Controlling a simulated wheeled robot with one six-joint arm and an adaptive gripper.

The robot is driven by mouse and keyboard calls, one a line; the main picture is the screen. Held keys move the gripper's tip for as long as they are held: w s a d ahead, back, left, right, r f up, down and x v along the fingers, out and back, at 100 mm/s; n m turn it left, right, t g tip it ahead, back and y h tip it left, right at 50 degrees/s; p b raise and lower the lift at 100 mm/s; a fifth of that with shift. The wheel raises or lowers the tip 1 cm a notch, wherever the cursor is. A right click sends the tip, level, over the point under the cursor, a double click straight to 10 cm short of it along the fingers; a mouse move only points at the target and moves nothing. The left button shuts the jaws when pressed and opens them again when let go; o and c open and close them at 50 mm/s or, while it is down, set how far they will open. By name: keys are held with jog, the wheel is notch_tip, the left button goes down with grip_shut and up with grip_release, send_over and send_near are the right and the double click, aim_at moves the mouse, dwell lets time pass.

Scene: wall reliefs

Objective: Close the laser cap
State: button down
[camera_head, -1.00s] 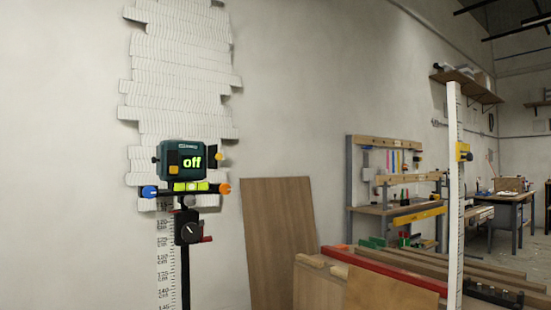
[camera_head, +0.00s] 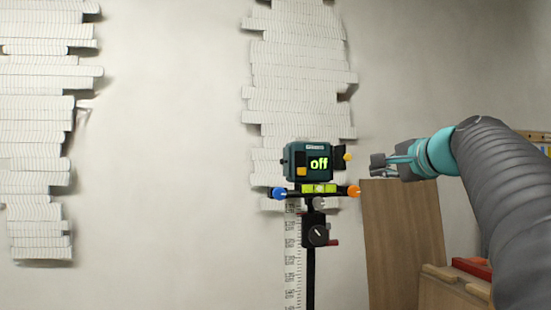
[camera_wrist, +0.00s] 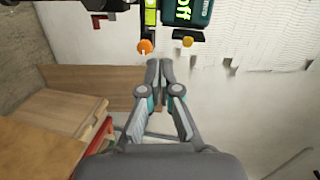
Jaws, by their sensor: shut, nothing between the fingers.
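The laser level (camera_head: 309,160) is a dark teal box whose display reads "off". It sits on a black pole with a green level vial (camera_head: 319,188), a blue knob (camera_head: 279,193) and an orange knob (camera_head: 353,191). The dark laser cap (camera_head: 339,157), with a yellow knob (camera_head: 348,157), stands out from the box's right side. My gripper (camera_head: 378,165) is to the right of the cap, apart from it, shut and empty. In the wrist view my gripper's fingertips (camera_wrist: 160,66) are together, below the yellow knob (camera_wrist: 187,41) and the orange knob (camera_wrist: 145,46).
White layered wall reliefs hang behind the laser (camera_head: 300,75) and at the left (camera_head: 40,130). A brown board (camera_head: 403,240) leans on the wall below my gripper. Wooden pieces (camera_head: 455,285) stand at the lower right. The space between gripper and cap looks clear.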

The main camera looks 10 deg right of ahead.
notch_tip(320, 180, up, 4)
jog(key=d+t, duration=0.1)
jog(key=d, duration=0.2)
jog(key=m+p, duration=0.1)
jog(key=p, duration=0.2)
send_near(350, 157)
jog(key=w, duration=0.7)
jog(key=shift+w+a+f, duration=0.1)
jog(key=shift+a+f, duration=0.05)
jog(key=shift+a, duration=0.15)
